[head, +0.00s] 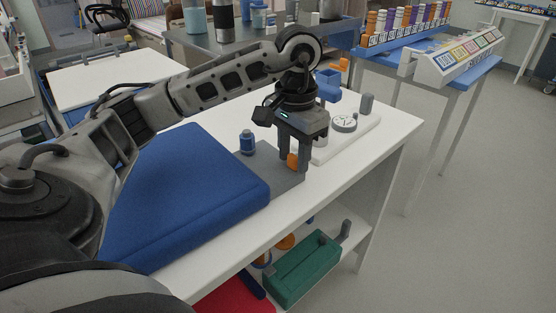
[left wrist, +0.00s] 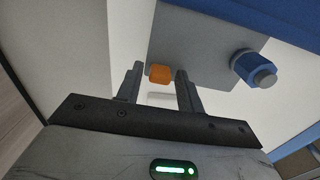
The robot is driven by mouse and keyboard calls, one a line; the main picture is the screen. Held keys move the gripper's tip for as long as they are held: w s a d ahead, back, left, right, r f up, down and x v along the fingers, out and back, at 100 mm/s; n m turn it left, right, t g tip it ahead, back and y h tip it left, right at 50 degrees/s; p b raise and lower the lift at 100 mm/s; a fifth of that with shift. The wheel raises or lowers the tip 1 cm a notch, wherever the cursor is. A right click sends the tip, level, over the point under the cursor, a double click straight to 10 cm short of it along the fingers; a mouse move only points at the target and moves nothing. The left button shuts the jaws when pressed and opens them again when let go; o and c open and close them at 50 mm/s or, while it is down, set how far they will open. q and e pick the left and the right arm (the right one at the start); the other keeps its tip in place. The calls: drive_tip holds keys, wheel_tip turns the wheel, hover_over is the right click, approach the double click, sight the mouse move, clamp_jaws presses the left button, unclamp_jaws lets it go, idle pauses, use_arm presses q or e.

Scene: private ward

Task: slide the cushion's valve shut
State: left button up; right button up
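The blue cushion (head: 185,190) lies on the white table, with a flat grey plate (head: 285,184) at its right edge. On the plate are an orange slider knob (head: 292,160) and a blue ribbed cap (head: 247,143). The blue cap (left wrist: 254,69) is off to the right there. Contact with the knob cannot be told. My right gripper is not in view.
A white board with a round gauge (head: 344,123) and a blue piece (head: 328,84) stands just behind my left gripper. A green box (head: 302,270) sits on the shelf below.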

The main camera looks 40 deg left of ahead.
use_arm(q)
wheel_tip(320, 180, up, 8)
drive_tip(key=p, duration=0.5)
drive_tip(key=shift+f, duration=0.1)
